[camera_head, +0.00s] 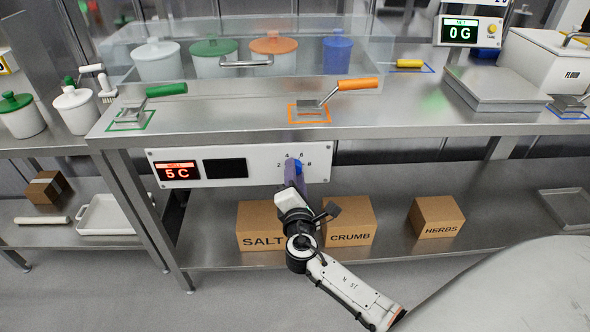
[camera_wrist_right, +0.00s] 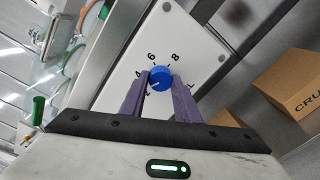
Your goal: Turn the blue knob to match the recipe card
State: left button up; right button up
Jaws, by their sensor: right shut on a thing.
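The blue knob (camera_wrist_right: 160,77) sits on a white panel (camera_head: 230,170) on the front of the bench. Dial numbers 4, 6 and 8 show around it in the right wrist view. A pale mark on the knob seems to point to the lower left there, but it is small. My right gripper (camera_wrist_right: 159,84) has its two purple fingers shut on the knob, one on each side. In the head view it partly hides the knob. A red display (camera_head: 177,171) on the panel reads 5 C. I cannot make out a recipe card. My left gripper is not in view.
Cardboard boxes marked SALT (camera_head: 262,226), CRUMB (camera_head: 350,221) and HERBS (camera_head: 437,217) stand on the lower shelf, below and beside my right arm. An orange-handled tool (camera_head: 311,105) lies on the bench above the panel. A scale display (camera_head: 463,31) reads 0 G.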

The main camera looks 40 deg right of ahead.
jog(key=n+p, duration=0.2)
jog(key=n, duration=0.3)
jog(key=shift+f, duration=0.1)
dwell(0.7)
jog(key=o, duration=1)
jog(key=shift+o, duration=0.2)
jog(key=v, duration=1)
jog(key=shift+a, duration=0.2)
